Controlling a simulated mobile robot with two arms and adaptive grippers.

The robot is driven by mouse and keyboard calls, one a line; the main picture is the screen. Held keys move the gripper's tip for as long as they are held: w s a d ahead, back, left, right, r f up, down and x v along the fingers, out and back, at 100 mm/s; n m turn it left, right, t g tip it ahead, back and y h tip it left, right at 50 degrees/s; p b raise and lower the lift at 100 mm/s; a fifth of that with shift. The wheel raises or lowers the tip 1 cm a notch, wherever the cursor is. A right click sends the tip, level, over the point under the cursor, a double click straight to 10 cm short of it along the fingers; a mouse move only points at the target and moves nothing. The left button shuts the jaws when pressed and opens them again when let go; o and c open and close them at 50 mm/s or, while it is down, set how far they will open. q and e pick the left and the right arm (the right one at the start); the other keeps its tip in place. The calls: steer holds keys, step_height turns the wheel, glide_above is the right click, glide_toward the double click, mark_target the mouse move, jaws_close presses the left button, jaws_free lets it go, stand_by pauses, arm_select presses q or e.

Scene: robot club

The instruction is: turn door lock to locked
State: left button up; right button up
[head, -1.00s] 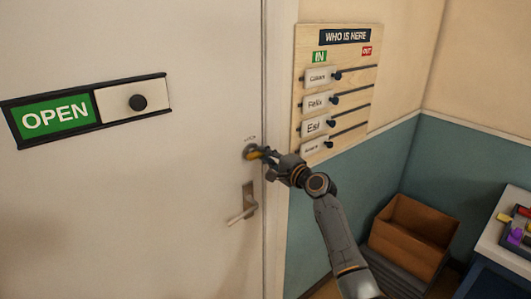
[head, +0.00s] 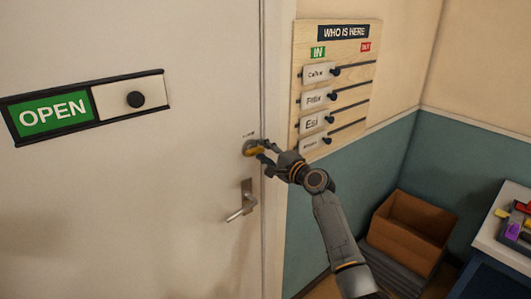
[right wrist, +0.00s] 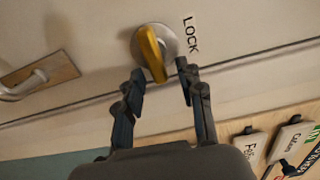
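The door lock is a yellow thumb-turn (head: 256,150) on a round silver plate near the right edge of the white door. In the head view it lies roughly level. The right wrist view shows the thumb-turn (right wrist: 152,52) close up, with the word LOCK printed beside the plate. My right gripper (head: 263,150) is at the lock, its fingers apart. In the right wrist view its two fingertips (right wrist: 161,72) stand on either side of the thumb-turn's near end, with gaps visible. My left gripper is out of view.
A lever handle (head: 243,204) sits just below the lock. An OPEN slider sign (head: 85,108) is on the door. A WHO IS HERE board (head: 340,85) hangs on the wall to the right. A cardboard box (head: 410,232) and a table (head: 495,250) stand at lower right.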

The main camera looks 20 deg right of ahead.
steer(key=shift+s, duration=0.15)
steer(key=v, duration=1.1)
steer(key=shift+s+d, duration=0.15)
steer(key=shift+s, duration=0.2)
steer(key=s+f+n+g+h+b, duration=0.1)
steer(key=s+f+n+g+h, duration=0.2)
steer(key=f, duration=1.6)
steer(key=s+f+g+h+b, duration=0.1)
steer(key=s+f+g, duration=0.25)
steer(key=f, duration=1.45)
steer(key=s+a+f+n+g+h, duration=0.15)
steer(key=s+f+n+g, duration=0.3)
steer(key=s+f, duration=1.4)
steer(key=s+a+f+n+g, duration=0.1)
steer(key=s+f+n, duration=0.2)
steer(key=s, duration=0.8)
steer(key=s+a+f+n+g+b, duration=0.1)
steer(key=s+f+n+g, duration=0.1)
steer(key=s+f, duration=0.6)
steer(key=s+a+f+n+g+b, duration=0.1)
steer(key=s+f+n, duration=0.3)
steer(key=s, duration=1.1)
step_height(320, 180, down, 2)
steer(key=shift+a+f+g+h, duration=0.1)
steer(key=shift+a+g+h, duration=0.25)
steer(key=shift+a+g, duration=0.2)
